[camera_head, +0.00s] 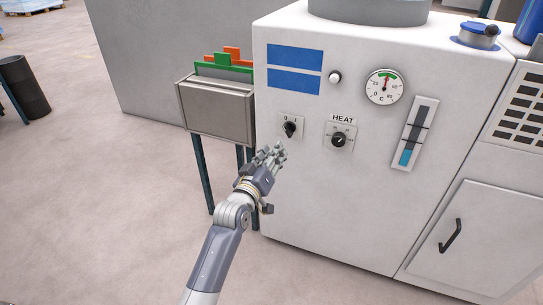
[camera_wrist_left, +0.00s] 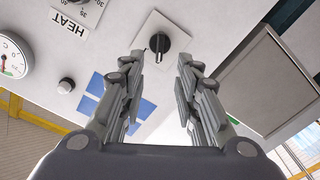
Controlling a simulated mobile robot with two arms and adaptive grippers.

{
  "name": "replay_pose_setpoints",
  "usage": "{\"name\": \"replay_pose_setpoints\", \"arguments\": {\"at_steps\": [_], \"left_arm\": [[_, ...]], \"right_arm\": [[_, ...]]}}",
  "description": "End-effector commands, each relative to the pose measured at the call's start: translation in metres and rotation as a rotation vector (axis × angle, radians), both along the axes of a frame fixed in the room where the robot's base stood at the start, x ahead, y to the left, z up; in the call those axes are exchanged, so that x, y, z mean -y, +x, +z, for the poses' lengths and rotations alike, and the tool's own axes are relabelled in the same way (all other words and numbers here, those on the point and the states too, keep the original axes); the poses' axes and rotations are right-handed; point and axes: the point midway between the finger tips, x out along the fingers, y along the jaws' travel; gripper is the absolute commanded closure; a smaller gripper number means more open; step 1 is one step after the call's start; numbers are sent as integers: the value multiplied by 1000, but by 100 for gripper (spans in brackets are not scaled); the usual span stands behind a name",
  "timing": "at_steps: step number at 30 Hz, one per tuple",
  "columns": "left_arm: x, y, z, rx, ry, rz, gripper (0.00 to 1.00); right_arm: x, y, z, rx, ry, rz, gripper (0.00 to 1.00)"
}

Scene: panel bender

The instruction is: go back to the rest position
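My left gripper (camera_head: 271,157) is in front of the white machine (camera_head: 330,210), just below and left of the black 0/1 rotary switch (camera_head: 290,129). In the left wrist view the two fingers of the left gripper (camera_wrist_left: 160,75) are spread apart with nothing between them. The rotary switch (camera_wrist_left: 160,42) shows beyond the fingertips, apart from them. My right gripper is in neither view.
The HEAT knob (camera_head: 339,140), round gauge (camera_head: 384,87) and level indicator (camera_head: 415,134) are right of the switch. A grey box (camera_head: 216,110) with green and orange folders stands on legs at left.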

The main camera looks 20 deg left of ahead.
Motion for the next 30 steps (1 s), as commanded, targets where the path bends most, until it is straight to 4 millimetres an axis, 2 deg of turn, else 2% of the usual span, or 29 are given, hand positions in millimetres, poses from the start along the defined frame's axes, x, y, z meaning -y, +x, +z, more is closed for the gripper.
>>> {"name": "replay_pose_setpoints", "arguments": {"at_steps": [16,19,20,23,26,27,29,30], "left_arm": [[0,-5,-1,-2,0,0,70],[3,-10,-14,-39,18,-8,70],[4,-14,-23,-62,31,-14,70],[13,-37,-68,-186,97,-47,70],[22,-78,-128,-363,192,-98,70],[25,-98,-152,-437,233,-122,70],[29,-130,-185,-547,290,-159,70],[31,-153,-205,-620,326,-185,70]], "right_arm": [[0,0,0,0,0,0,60],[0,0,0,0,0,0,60],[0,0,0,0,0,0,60],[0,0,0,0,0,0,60],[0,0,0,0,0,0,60],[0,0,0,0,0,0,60],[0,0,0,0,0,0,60],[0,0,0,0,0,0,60]]}}
